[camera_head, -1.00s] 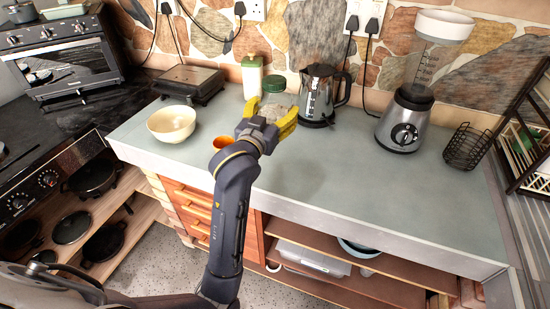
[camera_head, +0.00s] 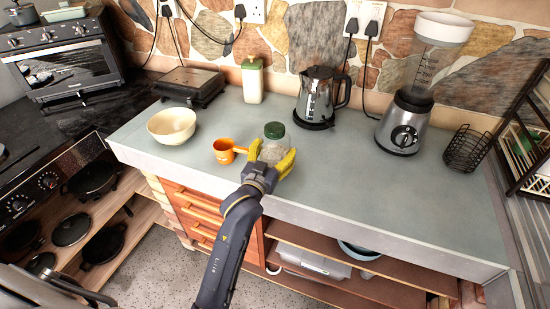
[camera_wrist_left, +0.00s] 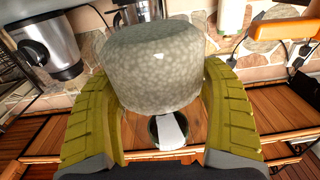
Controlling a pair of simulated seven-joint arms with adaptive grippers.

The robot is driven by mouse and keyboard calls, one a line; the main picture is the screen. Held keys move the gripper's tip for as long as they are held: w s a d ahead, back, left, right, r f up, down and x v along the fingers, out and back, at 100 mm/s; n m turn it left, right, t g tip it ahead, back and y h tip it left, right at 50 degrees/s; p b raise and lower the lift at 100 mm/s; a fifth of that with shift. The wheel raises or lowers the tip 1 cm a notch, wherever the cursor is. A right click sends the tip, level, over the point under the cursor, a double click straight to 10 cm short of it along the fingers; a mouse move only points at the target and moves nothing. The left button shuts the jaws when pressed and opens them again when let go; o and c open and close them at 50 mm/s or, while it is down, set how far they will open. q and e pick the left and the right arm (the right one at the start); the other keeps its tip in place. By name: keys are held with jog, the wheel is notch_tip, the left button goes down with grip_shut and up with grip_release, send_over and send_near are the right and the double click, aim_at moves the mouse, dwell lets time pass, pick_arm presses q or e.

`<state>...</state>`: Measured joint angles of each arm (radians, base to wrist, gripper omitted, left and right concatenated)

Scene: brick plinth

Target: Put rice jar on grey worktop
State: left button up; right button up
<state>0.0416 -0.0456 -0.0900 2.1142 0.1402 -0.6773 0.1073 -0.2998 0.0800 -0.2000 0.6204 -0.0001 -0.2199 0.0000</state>
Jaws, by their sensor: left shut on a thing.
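The rice jar (camera_head: 273,151), clear with a green lid and pale grains, is between the yellow fingers of my left gripper (camera_head: 272,162). The gripper is shut on it. The jar looks upright, over the front part of the grey worktop (camera_head: 345,175). I cannot tell whether its base touches the surface. In the left wrist view the speckled jar body (camera_wrist_left: 150,65) fills the space between both fingers. My right gripper is not in view.
An orange measuring cup (camera_head: 224,152) stands just left of the jar, with a cream bowl (camera_head: 172,125) further left. Behind are a green-lidded canister (camera_head: 252,82) and a kettle (camera_head: 318,97). A blender (camera_head: 402,122) stands right. The worktop's middle right is clear.

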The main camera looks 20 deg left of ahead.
pick_arm(q)
jog(key=shift+f, duration=1.5)
jog(key=shift+f, duration=0.1)
jog(key=o, duration=1.6)
jog(key=shift+f, duration=0.15)
jog(key=shift+c, duration=0.2)
jog(key=shift+r, duration=0.2)
jog(key=s, duration=1.2)
jog(key=shift+a, duration=0.45)
